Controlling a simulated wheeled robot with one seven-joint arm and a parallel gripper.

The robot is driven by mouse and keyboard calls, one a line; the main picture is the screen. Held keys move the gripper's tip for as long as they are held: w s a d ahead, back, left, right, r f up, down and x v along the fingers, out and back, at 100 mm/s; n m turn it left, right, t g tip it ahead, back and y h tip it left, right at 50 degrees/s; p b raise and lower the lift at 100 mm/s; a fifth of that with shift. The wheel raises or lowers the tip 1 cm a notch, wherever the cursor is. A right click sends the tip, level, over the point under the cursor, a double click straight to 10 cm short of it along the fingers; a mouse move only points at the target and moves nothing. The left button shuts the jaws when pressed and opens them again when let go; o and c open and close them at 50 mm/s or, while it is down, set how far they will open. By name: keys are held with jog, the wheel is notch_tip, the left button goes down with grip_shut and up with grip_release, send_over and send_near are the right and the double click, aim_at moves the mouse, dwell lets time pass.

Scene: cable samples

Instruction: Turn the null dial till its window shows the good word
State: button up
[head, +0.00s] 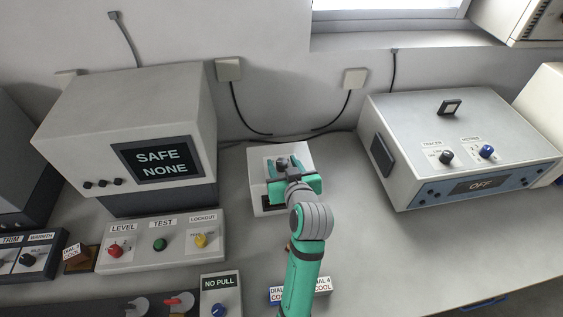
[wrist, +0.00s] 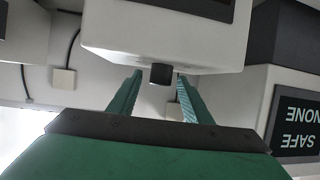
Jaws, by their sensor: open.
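A white box (head: 255,165) stands mid-bench behind my arm, with a dial on its sloped face. My gripper (head: 283,163) is over that face, mostly covering the dial and its label. In the wrist view the box (wrist: 150,40) is upside down, and its dark dial knob (wrist: 160,75) sits between the tips of my open gripper (wrist: 159,78). A gap shows on each side of the knob, so the fingers look apart from it. A dark window (wrist: 205,7) is cut off at the top of the wrist view. Its word cannot be read in either view.
A monitor (head: 160,158) reading "SAFE NONE" stands left, above a panel (head: 140,262) with LEVEL, TEST and LOCKOUT controls. A NO PULL box (head: 220,283) and small cards (head: 322,285) are in front.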

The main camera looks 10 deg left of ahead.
jog(key=shift+x, duration=0.75)
jog(key=c, duration=1.1)
jog(key=shift+o, duration=0.2)
jog(key=shift+m+h, duration=0.3)
jog(key=m+t+h, duration=0.1)
jog(key=m+h, duration=0.2)
jog(key=shift+a+h, duration=0.15)
jog(key=shift+h, duration=0.25)
jog(key=shift+m+h, duration=2.1)
jog(key=shift+h, duration=0.1)
jog(key=o, duration=1.1)
jog(key=shift+c, duration=0.2)
